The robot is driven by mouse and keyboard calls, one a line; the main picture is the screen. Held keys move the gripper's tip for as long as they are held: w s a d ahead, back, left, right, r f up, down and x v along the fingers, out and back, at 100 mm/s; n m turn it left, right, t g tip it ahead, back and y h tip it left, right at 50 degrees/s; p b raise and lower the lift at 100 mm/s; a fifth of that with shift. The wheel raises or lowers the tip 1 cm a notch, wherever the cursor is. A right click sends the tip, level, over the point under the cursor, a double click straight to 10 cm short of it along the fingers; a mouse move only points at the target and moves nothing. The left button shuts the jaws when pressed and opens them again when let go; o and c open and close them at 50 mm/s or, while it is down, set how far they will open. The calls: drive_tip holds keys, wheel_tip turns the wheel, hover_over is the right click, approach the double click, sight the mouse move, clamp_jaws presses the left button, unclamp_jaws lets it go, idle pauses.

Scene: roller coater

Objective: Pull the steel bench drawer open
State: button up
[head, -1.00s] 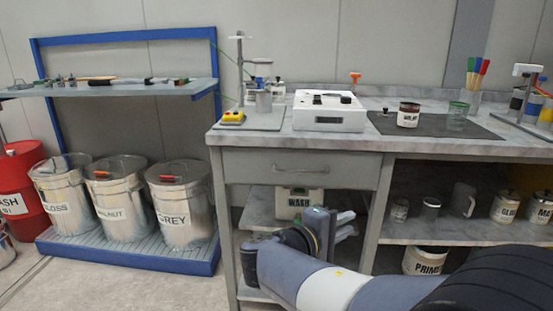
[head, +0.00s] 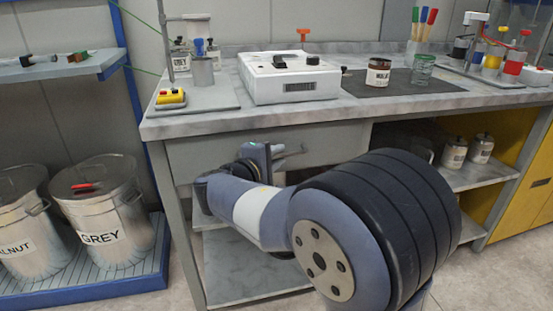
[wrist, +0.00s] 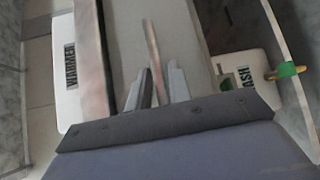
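The steel bench drawer has a grey front (head: 205,158) under the worktop and looks shut, flush with the bench frame. My gripper (head: 287,150) is at the drawer front, with my arm hiding part of it. In the wrist view the drawer front (wrist: 128,35) fills the middle, and its bar handle (wrist: 152,45) runs down between the two fingers of my gripper (wrist: 160,72). The fingers are apart on either side of the bar, with small gaps showing. The handle is mostly hidden in the head view.
The worktop (head: 215,124) overhangs the drawer. A white box (head: 290,84) and a yellow button box (head: 171,98) stand on it. A WASH container (wrist: 240,75) stands on the shelf below. Grey paint bins (head: 100,215) stand at the left.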

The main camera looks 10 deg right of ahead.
drive_tip(key=shift+w+d, duration=0.1)
drive_tip(key=shift+w, duration=0.05)
drive_tip(key=shift+c, duration=0.2)
clamp_jaws()
